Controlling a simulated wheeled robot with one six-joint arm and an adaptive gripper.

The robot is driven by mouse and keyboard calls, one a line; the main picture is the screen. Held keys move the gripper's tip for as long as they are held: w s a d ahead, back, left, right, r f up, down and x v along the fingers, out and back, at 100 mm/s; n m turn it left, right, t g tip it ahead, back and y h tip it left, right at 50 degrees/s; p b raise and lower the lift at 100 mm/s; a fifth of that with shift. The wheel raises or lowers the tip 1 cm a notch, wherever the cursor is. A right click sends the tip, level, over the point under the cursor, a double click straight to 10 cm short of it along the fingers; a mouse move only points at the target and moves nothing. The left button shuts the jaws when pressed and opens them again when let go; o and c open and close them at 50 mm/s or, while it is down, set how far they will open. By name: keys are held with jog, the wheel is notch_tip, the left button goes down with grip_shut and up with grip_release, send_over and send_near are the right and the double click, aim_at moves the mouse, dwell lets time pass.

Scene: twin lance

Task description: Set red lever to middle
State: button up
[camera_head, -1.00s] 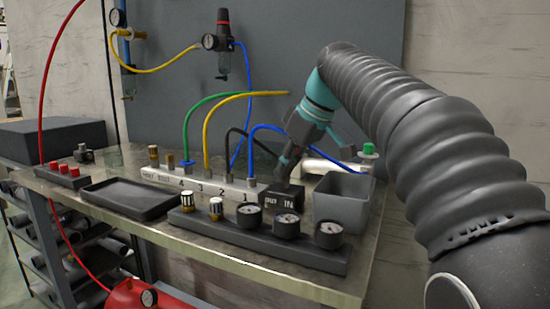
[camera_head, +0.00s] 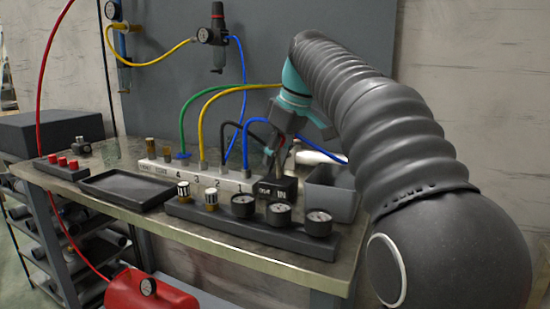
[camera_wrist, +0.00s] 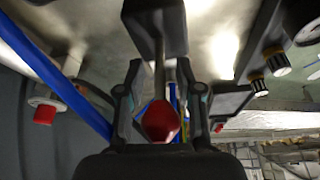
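The red lever has a red teardrop knob (camera_wrist: 161,122) on a thin metal stem in the wrist view. The stem comes out of a dark block (camera_wrist: 155,20). In the head view this is the small dark labelled box (camera_head: 278,188) at the right end of the white numbered manifold (camera_head: 210,178). My gripper (camera_wrist: 163,95) is open, one finger on each side of the lever, with gaps visible beside the stem. In the head view my gripper (camera_head: 277,150) points down just above the box and mostly hides the lever. I cannot tell the lever's exact setting.
Blue, yellow, green and black hoses rise behind the manifold, close to my gripper. A grey bin (camera_head: 330,192) stands right of the box. A dark gauge panel (camera_head: 250,228) lies in front, and an empty black tray (camera_head: 125,192) to the left.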

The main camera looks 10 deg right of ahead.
aim_at(283, 136)
jog(key=v, duration=0.7)
jog(key=shift+s+r, duration=0.1)
jog(key=shift+r, duration=0.15)
dwell(0.3)
